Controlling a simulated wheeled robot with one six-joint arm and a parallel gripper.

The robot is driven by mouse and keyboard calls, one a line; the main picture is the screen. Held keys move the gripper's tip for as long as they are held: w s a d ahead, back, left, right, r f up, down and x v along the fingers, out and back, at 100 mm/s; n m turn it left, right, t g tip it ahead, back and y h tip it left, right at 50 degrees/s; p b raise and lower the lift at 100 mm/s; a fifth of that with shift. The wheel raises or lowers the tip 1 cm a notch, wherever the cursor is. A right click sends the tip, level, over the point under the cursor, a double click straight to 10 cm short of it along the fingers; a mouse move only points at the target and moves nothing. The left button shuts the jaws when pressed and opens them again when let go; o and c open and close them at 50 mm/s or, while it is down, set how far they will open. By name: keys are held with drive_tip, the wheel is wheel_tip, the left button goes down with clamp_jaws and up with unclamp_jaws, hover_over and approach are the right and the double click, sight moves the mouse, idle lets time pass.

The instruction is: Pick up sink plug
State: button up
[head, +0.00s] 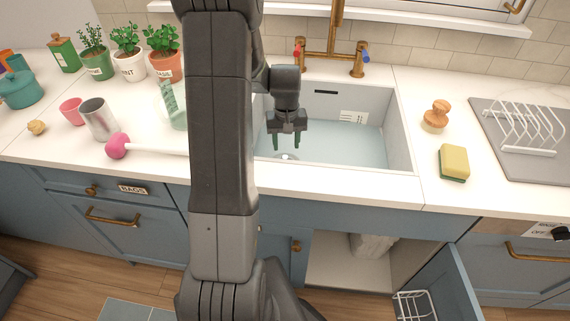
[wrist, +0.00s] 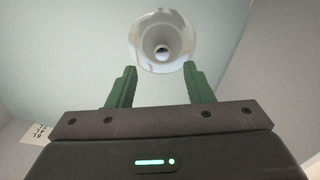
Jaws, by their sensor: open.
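A shiny, pale metal round piece (wrist: 162,42), with a flared rim and a darker round centre, shows in the wrist view just beyond my fingertips. I take it for the sink plug, but cannot tell it from the drain around it. In the head view it is a small bright piece (head: 285,157) on the sink floor, partly hidden. My gripper (head: 285,143) points down inside the sink (head: 350,150), above that piece. In the wrist view my gripper (wrist: 160,70) has its green fingers apart, with nothing between them.
The sink walls surround my gripper. A brass tap (head: 330,50) stands behind. A yellow sponge (head: 454,161) and wooden-handled brush (head: 435,117) lie to the right. A cabinet door (head: 455,285) hangs open below.

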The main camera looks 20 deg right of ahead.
sight(285, 157)
drive_tip(key=shift+s+a+f, duration=0.1)
drive_tip(key=shift+f, duration=1.25)
drive_tip(key=shift+s+a+f, duration=0.1)
drive_tip(key=shift+f, duration=1.2)
drive_tip(key=shift+w, duration=0.1)
clamp_jaws()
drive_tip(key=shift+r, duration=0.15)
